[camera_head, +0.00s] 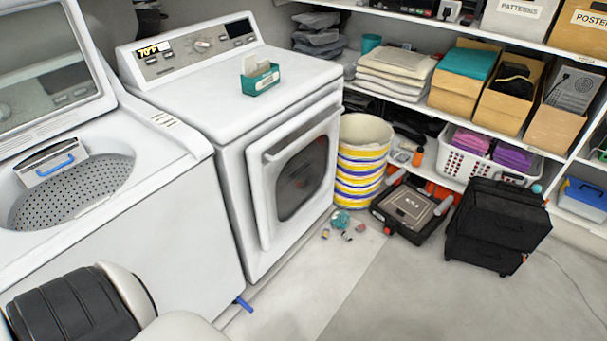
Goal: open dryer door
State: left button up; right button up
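The white dryer (235,95) stands left of centre, with a control panel and a lit display along its back. Its door (258,205) is on the front face, with a dark window (302,175) and a long handle bar (290,138) along the top edge. The door stands out a little from the front; I cannot tell whether it is latched or slightly ajar. A white and black link of my arm shows at the lower left, in front of the washer. Neither gripper is in view, and nothing of mine touches the door.
The top-loading washer (165,235) stands open at left. A striped basket (362,160), small items and a black case (405,208) lie right of the dryer. Black drawers (497,225) and loaded shelves stand further right. The floor (340,290) before the dryer is mostly clear.

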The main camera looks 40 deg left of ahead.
aim_at(291, 168)
jog(key=u, duration=0.7)
jog(key=i+l, duration=0.05)
